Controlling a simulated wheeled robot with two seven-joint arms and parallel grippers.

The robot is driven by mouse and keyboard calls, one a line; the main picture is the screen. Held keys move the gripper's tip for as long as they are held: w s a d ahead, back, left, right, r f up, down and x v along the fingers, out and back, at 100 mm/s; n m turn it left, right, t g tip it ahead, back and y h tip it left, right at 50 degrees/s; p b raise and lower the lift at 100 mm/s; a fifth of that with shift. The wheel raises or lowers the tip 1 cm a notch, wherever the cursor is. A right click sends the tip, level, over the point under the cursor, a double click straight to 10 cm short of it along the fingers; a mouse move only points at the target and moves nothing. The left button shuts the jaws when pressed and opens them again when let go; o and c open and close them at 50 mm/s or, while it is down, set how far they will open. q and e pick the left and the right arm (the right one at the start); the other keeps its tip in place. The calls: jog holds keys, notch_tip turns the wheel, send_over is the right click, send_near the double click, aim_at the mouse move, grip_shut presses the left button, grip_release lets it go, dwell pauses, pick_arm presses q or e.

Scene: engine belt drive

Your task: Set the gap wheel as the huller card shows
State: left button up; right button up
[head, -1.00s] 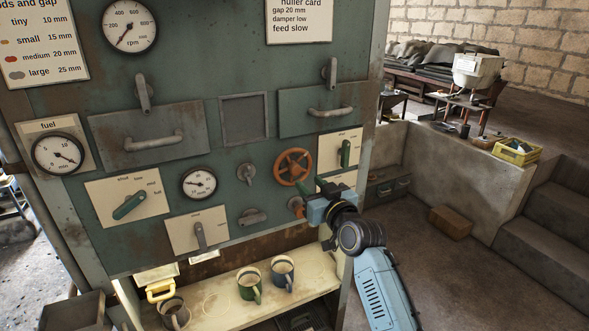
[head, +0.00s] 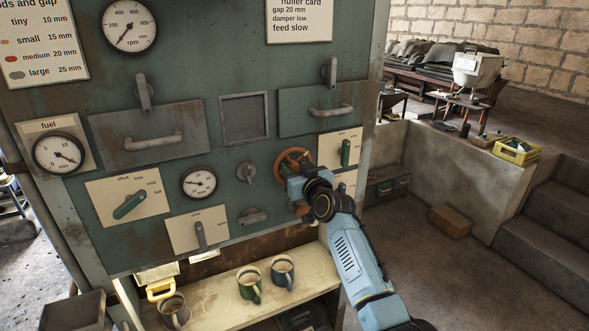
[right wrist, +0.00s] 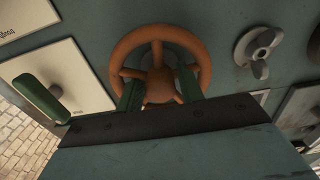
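The orange gap wheel (head: 290,155) is on the green panel, its lower part hidden by my right gripper (head: 297,178). In the right wrist view the wheel (right wrist: 124,52) is close ahead. The right gripper's green fingers (right wrist: 160,88) are apart, one on each side of the hub; I cannot tell whether they touch it. The huller card (head: 299,20) at the top reads gap 20 mm, damper low, feed slow. A round dial (head: 199,183) with a dark needle sits left of the wheel; its marks are too small to read. My left gripper is not in view.
A green lever (head: 345,152) stands right of the wheel, and a grey wing knob (head: 246,173) left of it. A drawer handle (head: 330,112) juts out above. Mugs (head: 249,284) stand on the shelf below.

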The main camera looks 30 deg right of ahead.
jog(key=c, duration=0.7)
jog(key=shift+m, duration=0.5)
jog(key=m+p, duration=0.1)
jog(key=m, duration=0.2)
jog(key=shift+m+p, duration=0.3)
jog(key=shift+f+m+p, duration=0.1)
jog(key=shift+m+p, duration=0.35)
jog(key=shift+m, duration=1.55)
jog(key=shift+a+m, duration=0.1)
jog(key=shift+m, duration=0.2)
jog(key=o, duration=0.7)
